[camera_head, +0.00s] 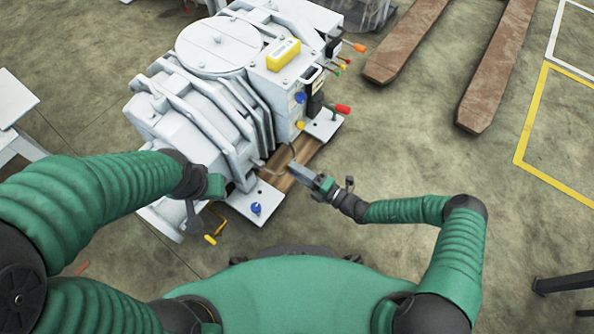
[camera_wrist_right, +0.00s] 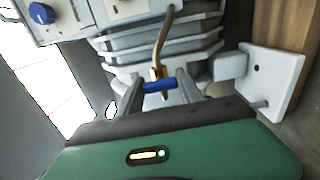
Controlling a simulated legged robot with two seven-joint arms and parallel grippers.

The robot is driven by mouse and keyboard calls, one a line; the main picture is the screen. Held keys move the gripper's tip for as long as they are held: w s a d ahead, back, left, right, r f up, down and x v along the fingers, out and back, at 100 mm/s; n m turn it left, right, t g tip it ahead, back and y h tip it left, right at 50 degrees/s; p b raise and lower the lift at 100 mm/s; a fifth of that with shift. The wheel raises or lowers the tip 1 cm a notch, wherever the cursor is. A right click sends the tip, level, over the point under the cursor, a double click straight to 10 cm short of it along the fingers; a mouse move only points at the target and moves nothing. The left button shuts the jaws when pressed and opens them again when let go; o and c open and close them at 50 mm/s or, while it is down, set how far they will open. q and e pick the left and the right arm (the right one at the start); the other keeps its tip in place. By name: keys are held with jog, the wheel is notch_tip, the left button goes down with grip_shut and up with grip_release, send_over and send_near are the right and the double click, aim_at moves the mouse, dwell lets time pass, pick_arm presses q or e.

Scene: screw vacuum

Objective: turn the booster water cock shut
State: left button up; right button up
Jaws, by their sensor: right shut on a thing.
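In the right wrist view, a small brass cock (camera_wrist_right: 157,72) with a blue handle (camera_wrist_right: 152,87) sits on a thin bent pipe (camera_wrist_right: 162,38) in front of the ribbed pump housing. My right gripper (camera_wrist_right: 160,88) is shut on the blue handle, with one finger at each end of it. In the head view my right gripper (camera_head: 298,174) is at the front right of the white vacuum pump (camera_head: 205,110), and the cock is too small or hidden there. My left gripper (camera_head: 212,188) is by the pump's lower left end; its fingers are not clear.
A yellow-handled lever (camera_head: 213,236) and a blue knob (camera_head: 256,208) on a white foot plate are near the left gripper. A red handle (camera_head: 342,109) and several colored levers are on the pump's right side. Brown forks (camera_head: 497,70) lie at the upper right. The right floor is mostly clear.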

jog(key=shift+w+d+f+m, duration=0.15)
jog(key=shift+d+m, duration=0.05)
jog(key=shift+m, duration=0.1)
jog(key=o, duration=1.3)
jog(key=shift+o, duration=0.4)
jog(key=shift+a, duration=0.1)
jog(key=shift+s+d, duration=0.2)
jog(key=shift+d, duration=0.05)
jog(key=p+v, duration=0.5)
jog(key=v, duration=1.1)
